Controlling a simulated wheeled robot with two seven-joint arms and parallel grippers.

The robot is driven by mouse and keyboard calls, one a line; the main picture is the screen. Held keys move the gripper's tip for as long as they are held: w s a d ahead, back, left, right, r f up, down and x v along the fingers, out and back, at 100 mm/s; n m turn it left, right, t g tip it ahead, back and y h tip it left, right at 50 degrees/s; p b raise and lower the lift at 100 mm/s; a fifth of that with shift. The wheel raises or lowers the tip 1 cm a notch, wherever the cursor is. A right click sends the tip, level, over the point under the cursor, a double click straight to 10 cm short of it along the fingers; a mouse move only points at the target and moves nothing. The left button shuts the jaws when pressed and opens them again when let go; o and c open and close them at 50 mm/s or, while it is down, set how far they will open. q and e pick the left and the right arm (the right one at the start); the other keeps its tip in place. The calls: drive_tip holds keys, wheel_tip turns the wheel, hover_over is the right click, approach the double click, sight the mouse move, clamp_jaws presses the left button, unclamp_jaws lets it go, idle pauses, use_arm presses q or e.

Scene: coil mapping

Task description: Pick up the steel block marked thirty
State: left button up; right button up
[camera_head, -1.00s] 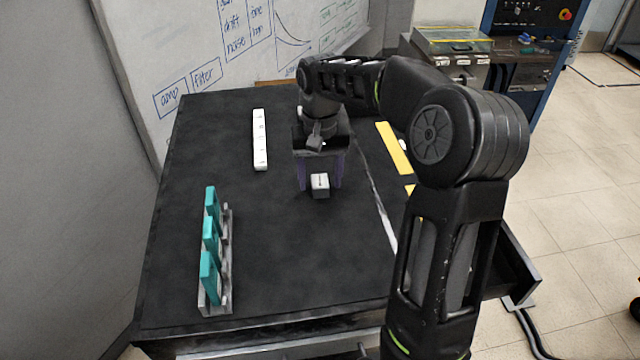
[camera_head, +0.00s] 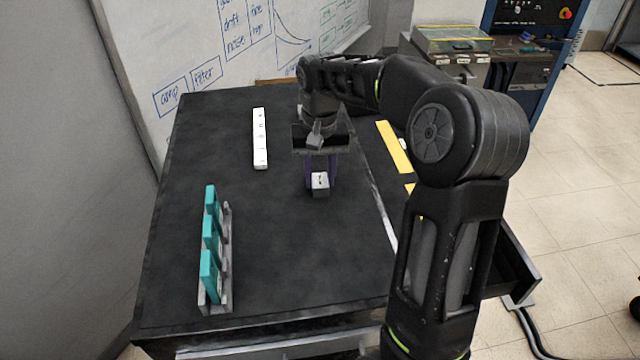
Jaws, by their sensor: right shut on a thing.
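A small steel block (camera_head: 320,184) sits on the black table mat, in the middle toward the right. A dark mark shows on its top, too small to read. My right gripper (camera_head: 321,181) points down over it, with its purple fingers shut on the block's left and right sides. The block appears at table level; I cannot tell whether it touches the mat. My left gripper is not in view.
A grey rack (camera_head: 216,290) with teal pieces (camera_head: 209,238) stands at the front left. A white strip (camera_head: 260,139) with small marks lies at the back. Yellow strips (camera_head: 394,147) lie at the right. The mat's middle (camera_head: 270,260) is clear.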

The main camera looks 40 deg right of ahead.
sight(320, 180)
clamp_jaws()
drive_tip(key=shift+r, duration=0.1)
drive_tip(key=shift+r, duration=0.3)
wheel_tip(320, 180, up, 4)
drive_tip(key=shift+w+r+b, duration=0.1)
drive_tip(key=shift+b, duration=0.35)
wheel_tip(320, 180, up, 5)
drive_tip(key=p, duration=0.3)
drive_tip(key=shift+p, duration=0.35)
